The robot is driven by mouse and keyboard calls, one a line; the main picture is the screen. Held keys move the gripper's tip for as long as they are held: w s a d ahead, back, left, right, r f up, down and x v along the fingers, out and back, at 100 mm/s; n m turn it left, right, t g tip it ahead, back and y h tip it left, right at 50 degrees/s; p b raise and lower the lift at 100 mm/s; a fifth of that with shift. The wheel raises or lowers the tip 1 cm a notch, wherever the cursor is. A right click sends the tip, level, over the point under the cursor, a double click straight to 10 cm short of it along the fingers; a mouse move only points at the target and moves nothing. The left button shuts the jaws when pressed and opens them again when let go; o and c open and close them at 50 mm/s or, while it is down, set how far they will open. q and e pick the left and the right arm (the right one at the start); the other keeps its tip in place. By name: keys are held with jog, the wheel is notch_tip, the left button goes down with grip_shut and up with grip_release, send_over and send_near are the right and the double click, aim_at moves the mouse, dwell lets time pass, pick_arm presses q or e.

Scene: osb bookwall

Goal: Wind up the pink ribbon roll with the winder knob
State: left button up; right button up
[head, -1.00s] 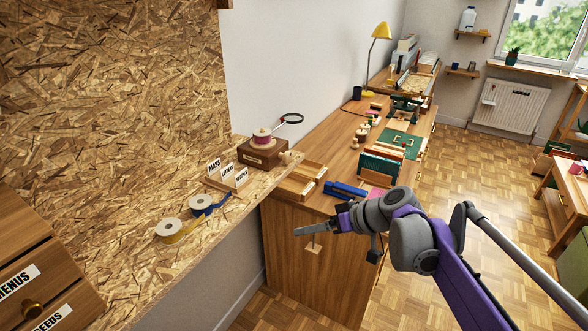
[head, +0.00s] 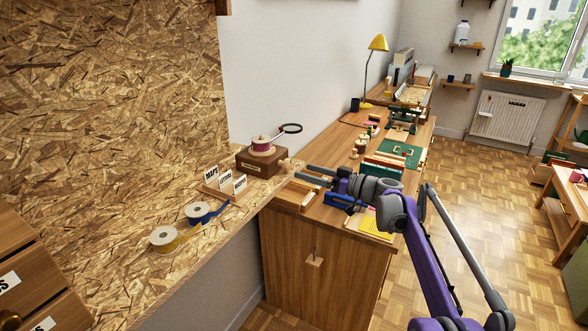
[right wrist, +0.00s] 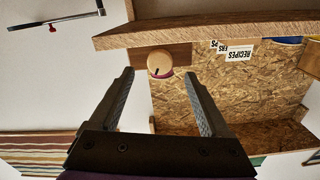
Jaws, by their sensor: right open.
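The pink ribbon roll (head: 262,146) sits on top of a dark wooden box (head: 256,161) near the end of the chipboard shelf. The pale round winder knob (head: 288,164) sticks out from the box's right side. In the right wrist view the knob (right wrist: 159,62) shows face-on, with a small reddish mark, on the box's side (right wrist: 181,54). My right gripper (head: 308,172) is open and empty, just right of the knob and pointing at it. In the right wrist view its fingertips (right wrist: 159,74) lie either side of the knob, apart from it. My left gripper is not in view.
A label holder (head: 226,184) stands left of the box. Yellow (head: 163,238) and blue (head: 198,213) tape rolls lie further left on the shelf. The wooden desk (head: 330,243), holding a wooden tray (head: 293,198), a blue tool and other items, is below my right gripper.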

aim_at(289, 167)
jog(key=x, duration=0.5)
jog(key=shift+w+a, duration=0.15)
